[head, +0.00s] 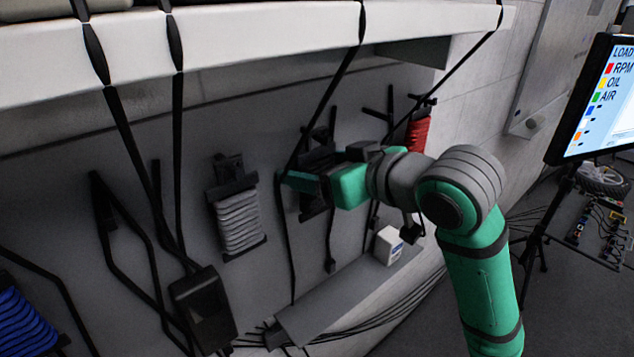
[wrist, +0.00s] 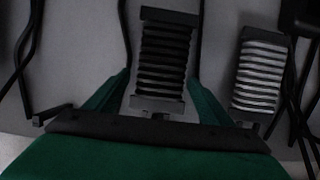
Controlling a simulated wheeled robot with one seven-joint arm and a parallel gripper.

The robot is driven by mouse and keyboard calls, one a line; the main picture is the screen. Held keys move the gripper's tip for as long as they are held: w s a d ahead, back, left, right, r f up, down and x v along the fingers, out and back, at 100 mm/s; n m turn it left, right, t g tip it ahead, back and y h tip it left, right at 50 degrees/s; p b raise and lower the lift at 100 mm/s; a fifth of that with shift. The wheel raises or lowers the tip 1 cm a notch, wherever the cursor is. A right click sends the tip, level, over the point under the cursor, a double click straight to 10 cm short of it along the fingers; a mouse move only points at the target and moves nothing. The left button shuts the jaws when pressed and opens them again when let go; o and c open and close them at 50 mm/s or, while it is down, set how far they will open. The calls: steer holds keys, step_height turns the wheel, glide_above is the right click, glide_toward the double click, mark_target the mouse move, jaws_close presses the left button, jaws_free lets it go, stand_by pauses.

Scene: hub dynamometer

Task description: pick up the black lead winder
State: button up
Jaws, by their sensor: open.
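The black lead winder (wrist: 163,55) hangs on the grey wall panel, with black cord wound between two dark end plates. In the wrist view it stands between the two green fingers of my gripper (wrist: 157,80), its near end plate low between them. In the head view the winder (head: 312,205) is mostly hidden behind my gripper (head: 288,179), which reaches in from the right. My gripper is open and holds nothing. Whether either finger touches the winder cannot be told.
A grey winder (head: 239,218) hangs to the left and a red winder (head: 418,133) to the right. A blue winder (head: 24,318) is at far left. Black straps hang around my gripper. A white box (head: 388,245) sits on a ledge below, and a white beam (head: 260,45) runs above.

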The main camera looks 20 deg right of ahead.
steer(key=c, duration=1.3)
steer(key=shift+r, duration=0.1)
